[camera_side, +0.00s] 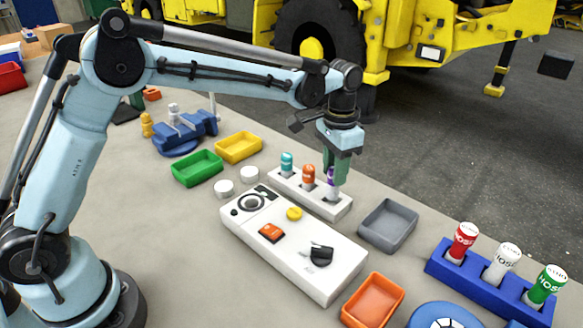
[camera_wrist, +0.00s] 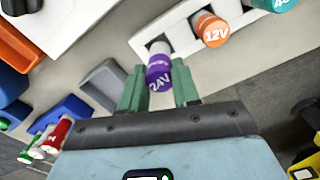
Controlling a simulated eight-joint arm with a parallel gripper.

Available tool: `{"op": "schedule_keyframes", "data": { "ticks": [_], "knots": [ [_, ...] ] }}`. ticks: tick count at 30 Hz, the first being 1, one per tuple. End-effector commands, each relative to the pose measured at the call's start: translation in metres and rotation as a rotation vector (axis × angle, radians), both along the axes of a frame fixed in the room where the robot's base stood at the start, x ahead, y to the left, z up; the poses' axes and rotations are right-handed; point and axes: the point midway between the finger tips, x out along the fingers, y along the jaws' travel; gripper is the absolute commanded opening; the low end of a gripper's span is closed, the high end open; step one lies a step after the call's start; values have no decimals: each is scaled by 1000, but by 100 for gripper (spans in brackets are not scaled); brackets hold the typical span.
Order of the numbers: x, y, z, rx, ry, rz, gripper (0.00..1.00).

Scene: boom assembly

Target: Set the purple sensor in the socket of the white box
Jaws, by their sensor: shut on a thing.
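The purple sensor (camera_side: 331,182), marked 24V in the wrist view (camera_wrist: 159,75), stands at the right end slot of the white rack (camera_side: 341,209). My gripper (camera_side: 335,170) is above it with its green fingers shut on its sides; the fingers also show in the wrist view (camera_wrist: 160,88). The sensor's pale lower end is at the slot; I cannot tell how far it sits in it. The white box (camera_side: 300,275) lies in front of the rack. Its top has a round black-ringed fitting (camera_side: 251,202), which may be the socket.
Teal (camera_side: 287,163) and orange (camera_side: 308,177) sensors stand in the rack beside the purple one. A grey tray (camera_side: 388,224) is right of the rack. A yellow button, orange switch and black knob (camera_side: 321,255) are on the box. A blue holder (camera_side: 485,285) stands at right.

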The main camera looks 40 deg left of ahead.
Motion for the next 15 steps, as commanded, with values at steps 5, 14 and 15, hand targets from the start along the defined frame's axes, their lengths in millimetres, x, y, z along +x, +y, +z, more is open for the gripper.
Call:
{"op": "schedule_keyframes", "data": {
  "ticks": [5, 14, 15],
  "knots": [
    [0, 0, 13, 0, 0, 0, 2],
    [0, 0, 31, 0, 0, 0, 2],
    [0, 0, 32, 0, 0, 0, 2]
  ]
}}
